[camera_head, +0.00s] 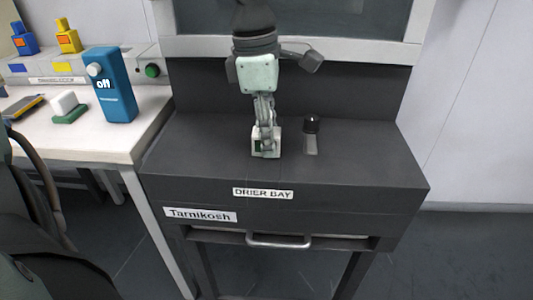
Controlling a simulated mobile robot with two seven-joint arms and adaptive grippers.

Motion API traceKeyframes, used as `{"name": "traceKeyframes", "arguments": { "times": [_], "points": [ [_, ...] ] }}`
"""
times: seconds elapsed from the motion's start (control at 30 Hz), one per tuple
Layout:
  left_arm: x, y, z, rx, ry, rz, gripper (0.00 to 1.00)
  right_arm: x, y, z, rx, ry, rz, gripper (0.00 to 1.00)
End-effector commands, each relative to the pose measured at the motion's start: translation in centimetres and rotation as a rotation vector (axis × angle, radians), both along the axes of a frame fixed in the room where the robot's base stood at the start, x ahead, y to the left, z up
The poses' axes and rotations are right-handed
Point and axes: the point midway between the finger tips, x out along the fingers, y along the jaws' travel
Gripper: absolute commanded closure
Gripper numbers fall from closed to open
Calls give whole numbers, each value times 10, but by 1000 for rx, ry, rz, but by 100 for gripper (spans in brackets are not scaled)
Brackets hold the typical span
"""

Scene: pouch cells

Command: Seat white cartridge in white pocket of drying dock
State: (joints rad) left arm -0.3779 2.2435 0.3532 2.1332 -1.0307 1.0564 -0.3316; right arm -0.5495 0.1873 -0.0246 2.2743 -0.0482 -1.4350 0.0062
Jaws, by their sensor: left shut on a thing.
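My left gripper (265,150) points down over the dark drier bench and is shut on a small white block with a green patch, which I take for the white cartridge (276,140). The fingers cover much of it. It is at or just above the bench top; I cannot tell whether it touches. A separate white pocket of the dock cannot be made out, as the gripper hides that spot. A black-capped post on a grey base (311,143) stands just right of the gripper.
The dark bench (360,165) bears a "DRIER BAY" label (263,193) and has a front handle (279,241). On the white table (90,143) at left stand a blue "off" box (116,90), a white block on green (65,104) and blue and yellow items. The bench's right side is clear.

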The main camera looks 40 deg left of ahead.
Motion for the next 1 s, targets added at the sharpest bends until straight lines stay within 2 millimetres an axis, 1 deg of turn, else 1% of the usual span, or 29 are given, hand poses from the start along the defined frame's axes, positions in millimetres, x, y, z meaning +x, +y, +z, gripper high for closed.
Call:
{"name": "traceKeyframes", "arguments": {
  "times": [0.03,0.07,0.4,0.57,0.67,0.77,0.97,1.0],
  "points": [
    [0,0,0,0,0,0,97,0,0,0,0,0,0,60],
    [0,0,0,0,0,0,100,0,0,0,0,0,0,60],
    [1,0,2,-1,-2,0,100,0,0,0,-1,1,0,60],
    [1,0,11,-1,-4,1,100,0,0,1,-1,0,0,60],
    [2,0,23,-1,-6,1,100,0,0,0,0,-1,0,60],
    [2,0,40,0,-7,1,100,-1,-1,-3,1,4,0,60],
    [2,0,81,1,-7,1,100,0,-1,-8,2,9,0,60],
    [2,0,91,1,-7,2,100,1,-1,-10,3,9,1,60]
  ]
}}
